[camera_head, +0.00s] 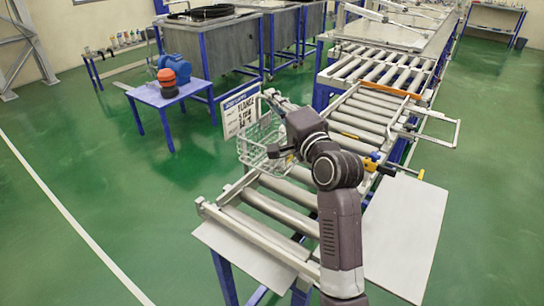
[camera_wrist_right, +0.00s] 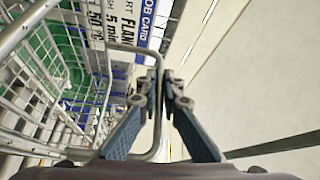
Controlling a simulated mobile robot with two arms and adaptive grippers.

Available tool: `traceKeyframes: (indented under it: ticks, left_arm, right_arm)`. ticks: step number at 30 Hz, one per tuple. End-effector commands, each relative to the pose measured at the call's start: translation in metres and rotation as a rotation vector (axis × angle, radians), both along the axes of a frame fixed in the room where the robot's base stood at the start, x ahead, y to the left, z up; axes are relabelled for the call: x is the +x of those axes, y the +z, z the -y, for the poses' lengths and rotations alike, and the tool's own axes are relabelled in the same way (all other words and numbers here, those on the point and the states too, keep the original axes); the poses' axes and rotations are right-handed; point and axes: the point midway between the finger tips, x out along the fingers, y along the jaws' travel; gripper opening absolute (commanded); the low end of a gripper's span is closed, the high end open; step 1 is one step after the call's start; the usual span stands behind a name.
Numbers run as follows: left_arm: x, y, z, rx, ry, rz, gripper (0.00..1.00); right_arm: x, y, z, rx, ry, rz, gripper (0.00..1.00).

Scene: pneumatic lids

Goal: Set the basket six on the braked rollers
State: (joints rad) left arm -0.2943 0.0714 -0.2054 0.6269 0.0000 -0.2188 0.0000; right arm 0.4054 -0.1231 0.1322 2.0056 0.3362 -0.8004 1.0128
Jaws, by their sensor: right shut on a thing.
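A white wire basket (camera_head: 255,132) is at the left side of the roller conveyor, with a job card (camera_head: 241,110) on its far left side. Its wire wall fills the left of the right wrist view (camera_wrist_right: 40,75). My right gripper (camera_head: 274,152) is at the basket's near right side. In the wrist view the right gripper (camera_wrist_right: 172,84) is shut on the basket's bent wire rim or handle (camera_wrist_right: 157,110). I cannot tell if the basket's base touches the rollers (camera_head: 283,192). Which rollers are braked is not clear. My left gripper is not in view.
A flat grey panel (camera_head: 408,235) lies right of the near rollers, and another plate (camera_head: 245,245) is at the front left. An orange bar (camera_head: 390,91) crosses the conveyor farther back. A blue table (camera_head: 167,93) holds an orange and blue object. Grey tanks stand behind.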

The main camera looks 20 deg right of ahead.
Motion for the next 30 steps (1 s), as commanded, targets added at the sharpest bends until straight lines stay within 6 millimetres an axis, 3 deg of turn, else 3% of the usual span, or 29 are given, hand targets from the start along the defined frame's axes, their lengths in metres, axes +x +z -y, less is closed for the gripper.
traceKeyframes:
  ticks: [6, 10, 24, 30]
  left_arm:
    - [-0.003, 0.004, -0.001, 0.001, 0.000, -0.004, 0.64]
    - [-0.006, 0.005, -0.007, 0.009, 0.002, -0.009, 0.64]
    - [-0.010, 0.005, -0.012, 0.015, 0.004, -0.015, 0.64]
    - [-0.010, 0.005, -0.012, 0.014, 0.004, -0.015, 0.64]
  right_arm:
    - [-0.001, -0.058, -0.001, -0.001, 0.002, -0.002, 0.00]
    - [-0.001, -0.081, 0.000, 0.000, 0.000, 0.001, 0.00]
    - [-0.001, -0.133, -0.001, -0.001, 0.000, 0.003, 0.00]
    - [0.000, -0.134, -0.001, 0.001, 0.000, 0.006, 0.00]
